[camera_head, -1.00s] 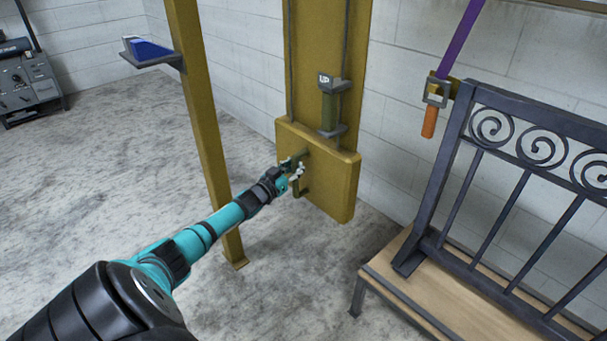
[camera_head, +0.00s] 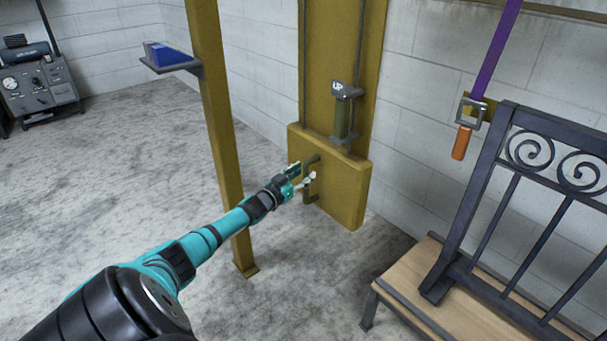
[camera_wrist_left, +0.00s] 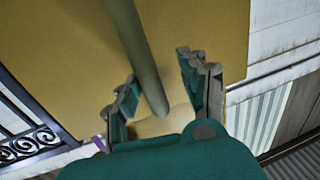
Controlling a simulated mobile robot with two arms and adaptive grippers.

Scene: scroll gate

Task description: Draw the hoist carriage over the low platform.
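A low platform (camera_head: 400,292) with a wooden top and dark metal frame stands at lower right in the head view. Nothing in view can be surely told as the hoist carriage. A yellow box (camera_head: 345,200) on a yellow post carries a bar handle (camera_head: 312,189). My left gripper (camera_head: 303,176) is open just in front of this handle. In the left wrist view the open fingers (camera_wrist_left: 160,95) stand either side of the olive bar (camera_wrist_left: 136,50), with gaps showing. My right gripper is out of view.
A dark scroll gate (camera_head: 475,200) leans over the platform. A purple strap (camera_head: 497,45) hangs with a buckle and orange grip (camera_head: 461,142). A green lever marked UP (camera_head: 343,115) sits above the box.

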